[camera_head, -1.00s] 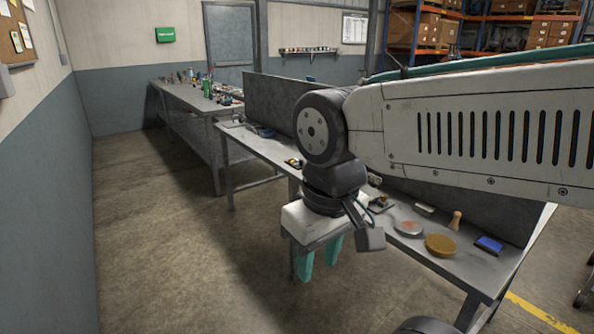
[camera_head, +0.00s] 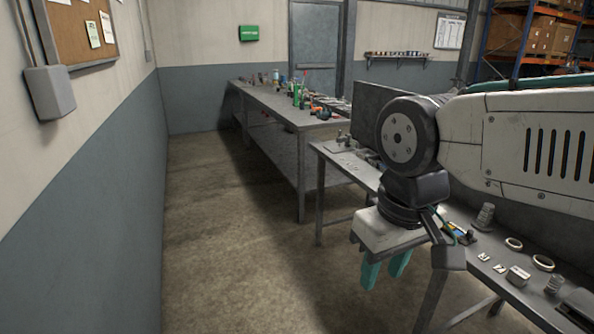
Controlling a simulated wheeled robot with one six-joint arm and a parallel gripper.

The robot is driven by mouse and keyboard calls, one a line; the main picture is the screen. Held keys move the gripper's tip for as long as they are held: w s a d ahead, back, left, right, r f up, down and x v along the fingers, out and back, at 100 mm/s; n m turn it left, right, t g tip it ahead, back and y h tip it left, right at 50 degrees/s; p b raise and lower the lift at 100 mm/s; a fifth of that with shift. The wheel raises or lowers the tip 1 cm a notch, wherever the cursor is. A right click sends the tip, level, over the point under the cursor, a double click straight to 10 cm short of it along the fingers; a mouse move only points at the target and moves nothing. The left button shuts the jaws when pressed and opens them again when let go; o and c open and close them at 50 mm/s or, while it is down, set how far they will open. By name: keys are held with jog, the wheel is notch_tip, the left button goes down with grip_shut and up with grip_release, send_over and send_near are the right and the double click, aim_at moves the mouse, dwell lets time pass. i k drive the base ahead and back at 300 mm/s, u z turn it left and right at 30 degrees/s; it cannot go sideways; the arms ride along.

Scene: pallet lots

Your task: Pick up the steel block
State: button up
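A small grey metal block (camera_head: 518,276) lies on the front part of the near bench at the lower right; it looks like the steel block, though its small size makes this unsure. My gripper (camera_head: 384,273) hangs off the bench's left side, over the floor, with its teal fingers pointing down. The fingers are apart with nothing visible between them. The block is to the right of the gripper, well clear of it.
The near bench (camera_head: 462,267) also holds pale rings (camera_head: 543,263), ribbed metal cylinders (camera_head: 485,216) and small metal pieces (camera_head: 484,257). A longer bench (camera_head: 283,112) with tools stands behind. A wall closes the left; the floor (camera_head: 240,250) between is clear.

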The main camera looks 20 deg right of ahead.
aim_at(520, 277)
jog(key=i, duration=2.85)
jog(key=z, duration=3.2)
